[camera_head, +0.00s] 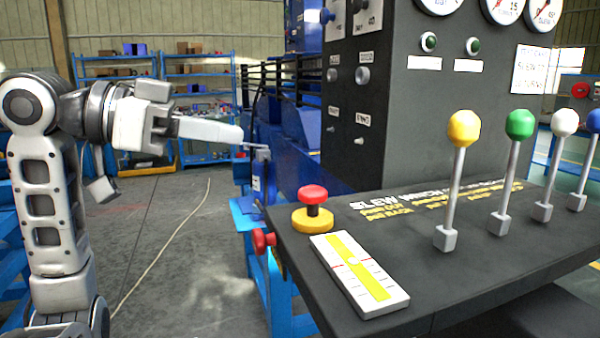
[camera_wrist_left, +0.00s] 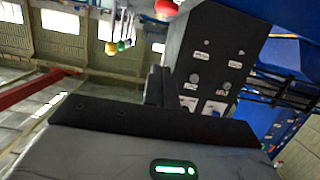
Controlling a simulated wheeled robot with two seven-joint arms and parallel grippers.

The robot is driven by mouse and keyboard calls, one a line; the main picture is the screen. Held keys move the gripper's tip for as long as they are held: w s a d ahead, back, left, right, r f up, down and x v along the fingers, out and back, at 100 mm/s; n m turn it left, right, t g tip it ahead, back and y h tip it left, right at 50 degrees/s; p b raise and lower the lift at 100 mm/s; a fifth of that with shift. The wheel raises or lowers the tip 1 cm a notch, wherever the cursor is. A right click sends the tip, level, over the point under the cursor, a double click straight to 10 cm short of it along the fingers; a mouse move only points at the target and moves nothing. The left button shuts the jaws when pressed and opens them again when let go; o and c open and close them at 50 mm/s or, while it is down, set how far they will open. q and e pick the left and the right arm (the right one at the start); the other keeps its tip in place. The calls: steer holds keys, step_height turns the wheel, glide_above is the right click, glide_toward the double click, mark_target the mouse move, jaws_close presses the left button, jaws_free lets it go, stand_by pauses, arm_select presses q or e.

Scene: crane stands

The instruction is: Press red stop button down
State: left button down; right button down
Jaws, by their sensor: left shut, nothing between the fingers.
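The red stop button (camera_head: 312,194) is a mushroom-shaped cap on a dark stem. It stands up from a round yellow base (camera_head: 313,220) at the left edge of the black console top. My left gripper (camera_head: 262,151) is shut and empty, held up and to the left of the button, clear of it. The dark fingers (camera_wrist_left: 157,86) show pressed together in the left wrist view. A red piece (camera_wrist_left: 165,8) is cut off at the top of that view; I cannot tell if it is the stop button. My right gripper is not in view.
A white-and-yellow scale plate (camera_head: 360,274) lies right of the button. Levers with yellow (camera_head: 464,128), green (camera_head: 520,124), white and blue balls stand farther right. Upright panel (camera_head: 430,110) rises behind.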

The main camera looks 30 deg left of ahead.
mark_target(313, 195)
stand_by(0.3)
